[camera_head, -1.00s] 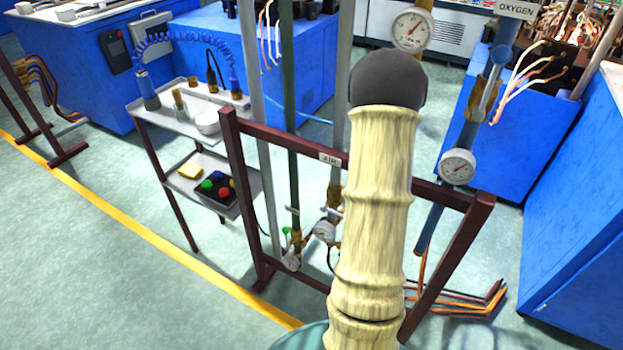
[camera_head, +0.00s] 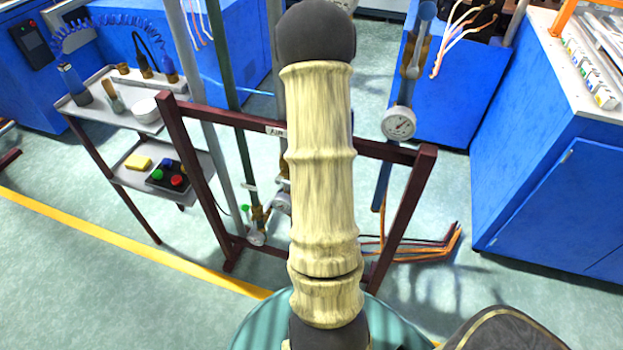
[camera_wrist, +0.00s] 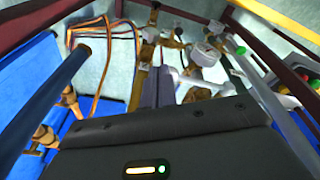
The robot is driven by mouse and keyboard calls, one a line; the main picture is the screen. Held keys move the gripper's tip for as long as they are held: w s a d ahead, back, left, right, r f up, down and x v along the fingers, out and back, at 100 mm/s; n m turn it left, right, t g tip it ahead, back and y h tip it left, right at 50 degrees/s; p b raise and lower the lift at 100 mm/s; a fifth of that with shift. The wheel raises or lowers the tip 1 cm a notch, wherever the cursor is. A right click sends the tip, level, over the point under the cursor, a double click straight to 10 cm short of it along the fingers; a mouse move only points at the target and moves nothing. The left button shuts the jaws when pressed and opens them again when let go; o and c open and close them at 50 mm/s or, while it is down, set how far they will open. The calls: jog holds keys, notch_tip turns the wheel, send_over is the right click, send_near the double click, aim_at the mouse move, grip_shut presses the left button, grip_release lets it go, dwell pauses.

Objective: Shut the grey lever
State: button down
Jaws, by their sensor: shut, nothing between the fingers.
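My gripper (camera_wrist: 158,88) shows in the wrist view as dark grey fingers beyond the black wrist housing. The fingers are together with nothing between them, and they point toward brass fittings (camera_wrist: 146,52) and white-faced gauges. In the head view my arm hides the gripper. A brass valve (camera_head: 418,47) with what looks like a grey lever (camera_head: 413,63) sits on the blue pipe at upper right, above a round gauge (camera_head: 398,123). The lever looks roughly in line with the pipe. I cannot clearly pick out this lever in the wrist view.
A dark red frame (camera_head: 424,190) stands around the pipes. A grey cart (camera_head: 82,108) with a button box (camera_head: 168,175) stands at left. Blue cabinets (camera_head: 540,150) stand at right. Hoses (camera_head: 425,248) lie on the floor behind the frame. The floor at lower left is open.

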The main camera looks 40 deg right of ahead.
jog(key=s+d+r, duration=0.2)
jog(key=s+r, duration=0.3)
jog(key=s, duration=0.4)
jog(key=shift+b, duration=0.35)
jog(key=shift+d, duration=0.15)
jog(key=shift+w, duration=0.1)
jog(key=w+a+r+n+t+p, duration=0.1)
jog(key=w+a+r+n+p, duration=0.15)
jog(key=w+a+r, duration=0.4)
jog(key=w+a+r+n+p, duration=0.1)
jog(key=w+a+r+p, duration=0.2)
jog(key=a, duration=0.6)
jog(key=s+a+r+n+p, duration=0.1)
jog(key=a+r, duration=0.3)
jog(key=a, duration=0.4)
jog(key=s+a+r+n+y+p, duration=0.1)
jog(key=a+r+n+p, duration=0.1)
jog(key=a+r, duration=0.2)
jog(key=a, duration=0.3)
jog(key=shift+a+y+p, duration=0.3)
jog(key=shift+a, duration=0.1)
